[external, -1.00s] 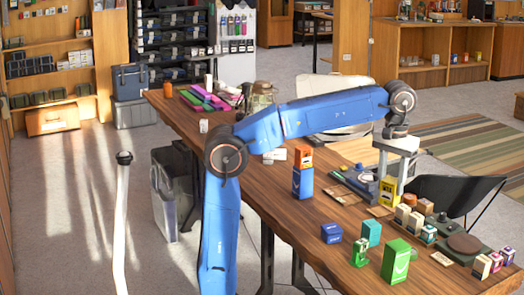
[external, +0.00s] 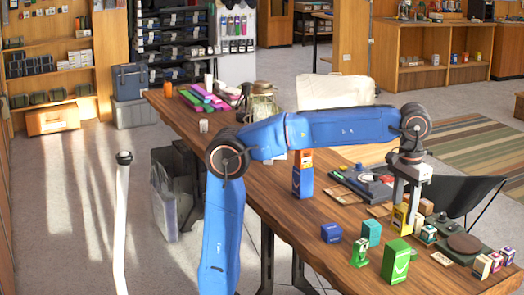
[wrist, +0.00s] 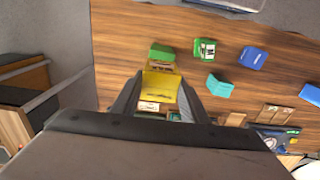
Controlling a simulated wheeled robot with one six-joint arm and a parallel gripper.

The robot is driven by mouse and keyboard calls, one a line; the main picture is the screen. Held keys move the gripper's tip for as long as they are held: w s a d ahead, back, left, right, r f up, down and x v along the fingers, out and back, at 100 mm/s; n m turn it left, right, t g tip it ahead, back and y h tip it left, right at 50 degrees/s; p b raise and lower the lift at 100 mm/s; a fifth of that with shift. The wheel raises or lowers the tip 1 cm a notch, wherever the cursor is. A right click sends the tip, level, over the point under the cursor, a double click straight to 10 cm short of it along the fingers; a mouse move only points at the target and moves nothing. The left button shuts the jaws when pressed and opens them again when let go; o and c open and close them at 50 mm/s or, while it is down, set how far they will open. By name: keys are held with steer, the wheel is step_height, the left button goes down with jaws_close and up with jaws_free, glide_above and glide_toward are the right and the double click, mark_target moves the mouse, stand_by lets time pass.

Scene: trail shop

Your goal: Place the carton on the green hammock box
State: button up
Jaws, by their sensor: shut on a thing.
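The yellow carton (external: 399,217) is held between the two fingers of my gripper (external: 409,212), toward the right part of the table. In the wrist view the carton (wrist: 159,86) sits between the fingertips. The green hammock box (external: 396,262) stands upright near the table's front edge, below the carton in the external view. My gripper partly hides the carton in the external view.
A small green box (external: 360,252), a teal box (external: 372,233) and a blue box (external: 331,233) stand left of the hammock box. Several small cartons and a dark green tray (external: 463,245) are to the right. An orange-topped blue stack (external: 302,182) stands farther back.

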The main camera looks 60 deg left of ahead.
mark_target(402, 223)
steer(key=shift+f, duration=2.2)
steer(key=o, duration=1.1)
steer(key=shift+f, duration=0.1)
steer(key=shift+o, duration=0.2)
step_height(402, 223, up, 12)
steer(key=shift+r, duration=0.15)
